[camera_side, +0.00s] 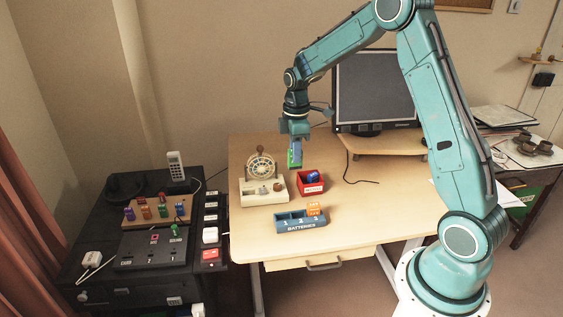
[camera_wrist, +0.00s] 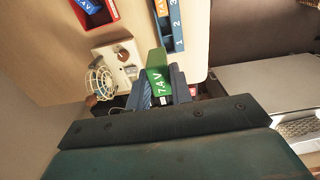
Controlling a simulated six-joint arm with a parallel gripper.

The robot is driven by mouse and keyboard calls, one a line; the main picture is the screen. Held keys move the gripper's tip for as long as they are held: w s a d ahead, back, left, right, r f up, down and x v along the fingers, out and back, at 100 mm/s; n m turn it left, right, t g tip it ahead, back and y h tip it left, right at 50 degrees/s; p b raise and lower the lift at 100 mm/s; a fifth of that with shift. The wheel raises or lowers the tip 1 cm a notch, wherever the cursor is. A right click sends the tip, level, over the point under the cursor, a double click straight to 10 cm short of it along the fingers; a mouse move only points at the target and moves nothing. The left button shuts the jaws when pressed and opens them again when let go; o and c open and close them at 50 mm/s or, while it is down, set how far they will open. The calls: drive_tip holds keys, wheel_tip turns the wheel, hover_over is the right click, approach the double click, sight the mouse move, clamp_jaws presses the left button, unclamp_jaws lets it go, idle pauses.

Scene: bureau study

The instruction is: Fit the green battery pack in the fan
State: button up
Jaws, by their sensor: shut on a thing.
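My gripper (camera_side: 296,151) is shut on the green battery pack (camera_side: 292,159) and holds it in the air above the desk, behind and right of the fan in the side view. In the wrist view the green pack (camera_wrist: 158,77), marked 7.4 V, sticks out between the blue fingers (camera_wrist: 160,88). The fan (camera_side: 261,166) has a round wire cage and stands on a cream base (camera_side: 257,199) with small fittings on top. In the wrist view the fan (camera_wrist: 100,82) and its base (camera_wrist: 114,50) lie left of the pack, apart from it. Details of its battery bay are too small to tell.
A red bin (camera_side: 320,188) with a blue pack stands right of the fan base. A blue battery rack (camera_side: 288,222) with numbered slots holds an orange pack (camera_side: 314,208) at its right end. A monitor (camera_side: 373,90) stands behind. The desk's right front is clear.

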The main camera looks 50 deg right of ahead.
drive_tip(key=w+f, duration=0.5)
drive_tip(key=w, duration=0.4)
approach(249, 184)
drive_tip(key=s+a+r, duration=0.2)
drive_tip(key=s+a, duration=0.1)
drive_tip(key=s, duration=0.1)
drive_tip(key=shift+w+a+f, duration=0.3)
drive_tip(key=shift+w+f, duration=0.25)
drive_tip(key=shift+f, duration=1.95)
drive_tip(key=shift+f, duration=1.65)
drive_tip(key=o, duration=0.9)
drive_tip(key=shift+s, duration=0.1)
drive_tip(key=o, duration=0.3)
drive_tip(key=shift+s+f, duration=0.1)
drive_tip(key=shift+f, duration=0.05)
